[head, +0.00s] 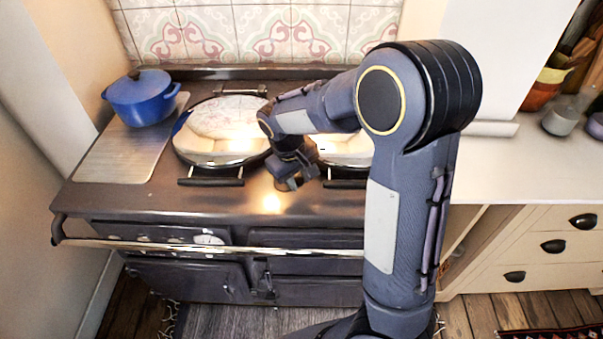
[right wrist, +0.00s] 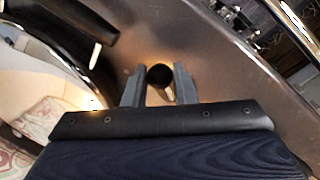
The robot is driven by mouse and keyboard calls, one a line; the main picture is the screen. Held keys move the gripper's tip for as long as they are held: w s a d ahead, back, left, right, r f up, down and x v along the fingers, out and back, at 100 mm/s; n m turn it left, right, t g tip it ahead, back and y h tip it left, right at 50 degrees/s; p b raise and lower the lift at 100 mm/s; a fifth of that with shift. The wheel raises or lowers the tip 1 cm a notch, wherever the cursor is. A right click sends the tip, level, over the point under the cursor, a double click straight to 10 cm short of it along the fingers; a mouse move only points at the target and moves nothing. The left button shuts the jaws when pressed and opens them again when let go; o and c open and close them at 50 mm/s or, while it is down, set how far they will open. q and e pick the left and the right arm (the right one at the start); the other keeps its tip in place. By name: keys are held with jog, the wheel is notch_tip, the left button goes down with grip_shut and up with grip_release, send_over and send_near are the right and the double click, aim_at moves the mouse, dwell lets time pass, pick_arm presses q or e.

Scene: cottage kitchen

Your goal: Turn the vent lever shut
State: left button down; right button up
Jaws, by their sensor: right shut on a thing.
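The vent lever shows in the right wrist view as a small round black knob (right wrist: 160,76) standing on the dark stove top. My right gripper (right wrist: 159,88) has one finger on each side of it and is shut on it. In the head view my right gripper (head: 290,182) is low over the stove top (head: 225,205), between the two lid handles. The lever is hidden there behind the gripper. How far the lever is turned I cannot tell. My left gripper is not in view.
Two shiny round hotplate lids (head: 222,130) lie behind my right gripper, with black handles (head: 211,182) at their front. A blue pot (head: 142,98) stands back left on a metal plate (head: 120,160). A steel rail (head: 215,247) runs along the stove front. Drawers (head: 555,245) are at right.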

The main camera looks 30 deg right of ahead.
aim_at(282, 199)
jog(key=m, duration=0.2)
jog(key=a+m, duration=0.1)
jog(key=a+m+g+p, duration=0.1)
jog(key=m, duration=0.1)
jog(key=shift+a+r+m, duration=0.1)
jog(key=shift+a+m, duration=0.15)
jog(key=shift+m, duration=0.05)
jog(key=shift+w+a+m+g+y+p, duration=0.2)
jog(key=shift+a+m, duration=0.25)
jog(key=shift+m, duration=0.6)
jog(key=shift+w+a+m+g+y+p, duration=0.1)
jog(key=shift+w+a+m+p, duration=0.2)
jog(key=shift+m, duration=0.75)
jog(key=shift+a, duration=0.15)
jog(key=o, duration=1)
jog(key=shift+s, duration=0.1)
jog(key=r, duration=0.5)
jog(key=w+a+r, duration=0.1)
jog(key=r, duration=0.1)
jog(key=shift+r, duration=0.3)
